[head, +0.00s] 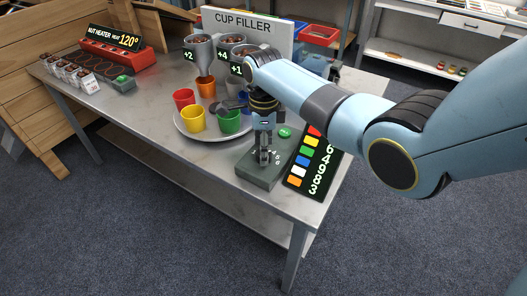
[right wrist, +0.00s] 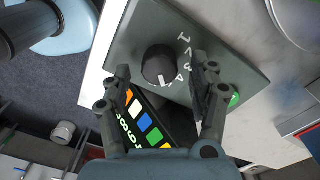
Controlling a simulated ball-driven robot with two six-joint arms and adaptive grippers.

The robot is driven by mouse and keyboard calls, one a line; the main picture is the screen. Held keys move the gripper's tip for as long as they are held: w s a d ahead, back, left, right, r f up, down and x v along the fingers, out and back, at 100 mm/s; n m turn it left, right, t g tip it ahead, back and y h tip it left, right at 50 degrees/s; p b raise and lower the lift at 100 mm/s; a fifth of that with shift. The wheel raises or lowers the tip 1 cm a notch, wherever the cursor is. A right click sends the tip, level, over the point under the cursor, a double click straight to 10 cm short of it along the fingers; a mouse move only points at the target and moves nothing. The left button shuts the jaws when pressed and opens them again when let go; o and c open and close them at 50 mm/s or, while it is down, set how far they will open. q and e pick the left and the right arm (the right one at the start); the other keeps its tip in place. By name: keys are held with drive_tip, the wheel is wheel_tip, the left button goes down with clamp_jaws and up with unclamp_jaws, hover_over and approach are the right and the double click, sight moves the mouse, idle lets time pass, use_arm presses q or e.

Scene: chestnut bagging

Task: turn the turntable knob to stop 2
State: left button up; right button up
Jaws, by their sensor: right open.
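The turntable knob (right wrist: 158,62) is a dark round knob on a grey-green box (head: 258,178). In the right wrist view, numbers curve along its right side, with 1, 2, 3 and 4 readable and any further ones hidden or unclear. A white mark shows on the knob's lower part; I cannot tell which number it points at. My right gripper (head: 263,155) is over the box, pointing down. In the right wrist view the gripper (right wrist: 161,68) is open, one finger on each side of the knob, with gaps visible. The turntable (head: 207,136) carries red, orange, yellow and green cups. My left gripper is out of view.
A black board (head: 312,165) with coloured squares and numbers lies right of the box. A green button (head: 285,132) is behind it. Nut hoppers (head: 200,52) stand above the turntable under a cup filler sign (head: 243,22). The table's front left (head: 150,130) is clear.

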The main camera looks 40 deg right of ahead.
drive_tip(key=shift+f, duration=0.6)
drive_tip(key=c, duration=1.2)
drive_tip(key=shift+o, duration=0.2)
